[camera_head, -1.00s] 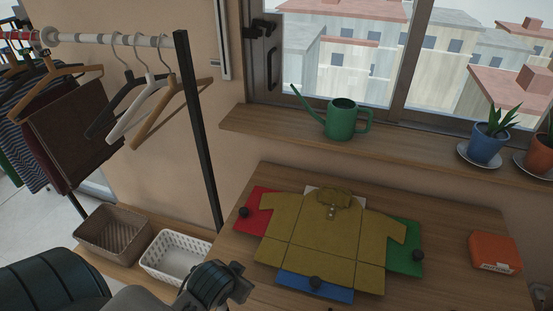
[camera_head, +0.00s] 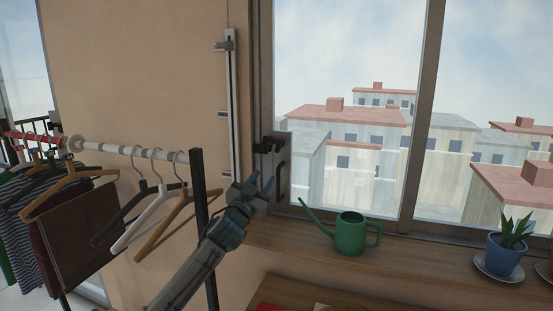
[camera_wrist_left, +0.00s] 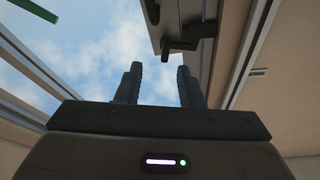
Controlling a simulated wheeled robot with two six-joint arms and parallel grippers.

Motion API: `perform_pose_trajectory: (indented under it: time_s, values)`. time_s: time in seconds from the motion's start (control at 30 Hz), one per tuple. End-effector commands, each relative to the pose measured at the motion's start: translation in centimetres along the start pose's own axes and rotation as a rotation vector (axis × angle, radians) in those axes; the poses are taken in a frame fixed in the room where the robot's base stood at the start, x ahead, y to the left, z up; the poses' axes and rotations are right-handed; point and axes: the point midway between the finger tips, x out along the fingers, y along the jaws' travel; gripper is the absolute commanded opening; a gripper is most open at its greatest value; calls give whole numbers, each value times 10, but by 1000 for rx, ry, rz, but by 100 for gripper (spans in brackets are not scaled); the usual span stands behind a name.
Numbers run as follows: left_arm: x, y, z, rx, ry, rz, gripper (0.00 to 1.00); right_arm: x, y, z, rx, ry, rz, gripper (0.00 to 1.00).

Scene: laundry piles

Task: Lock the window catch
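The window catch (camera_head: 268,145) is a dark lever on the left frame of the window, above a dark vertical handle (camera_head: 281,181). In the left wrist view the catch (camera_wrist_left: 178,46) hangs above and slightly right of the fingertips, with a gap between. My left gripper (camera_head: 260,185) is just below the catch in the head view, near the handle. Its two fingers (camera_wrist_left: 158,72) stand apart with nothing between them. Whether the gripper touches the handle or frame is hard to tell in the head view. My right gripper is out of view.
A green watering can (camera_head: 350,236) stands on the wooden sill (camera_head: 400,273), right of my left arm. A blue potted plant (camera_head: 504,254) is farther right. A clothes rack (camera_head: 205,220) with hangers stands left of the arm. The wall carries a vertical rail (camera_head: 232,100).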

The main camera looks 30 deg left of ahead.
Motion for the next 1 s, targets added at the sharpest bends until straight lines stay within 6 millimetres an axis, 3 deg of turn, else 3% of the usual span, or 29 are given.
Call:
perform_pose_trajectory:
  time_s: [0.03, 0.2, 0.7, 1.0]
  values:
    - [7, -8, -11, 4, 29, -2, 35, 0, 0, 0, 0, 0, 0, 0]
    - [19, -14, -24, 3, 61, -1, 35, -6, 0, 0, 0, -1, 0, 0]
    - [99, -14, -31, 1, 57, -1, 35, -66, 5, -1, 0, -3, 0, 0]
    - [118, -13, -28, 3, 57, 1, 35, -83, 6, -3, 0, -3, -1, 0]
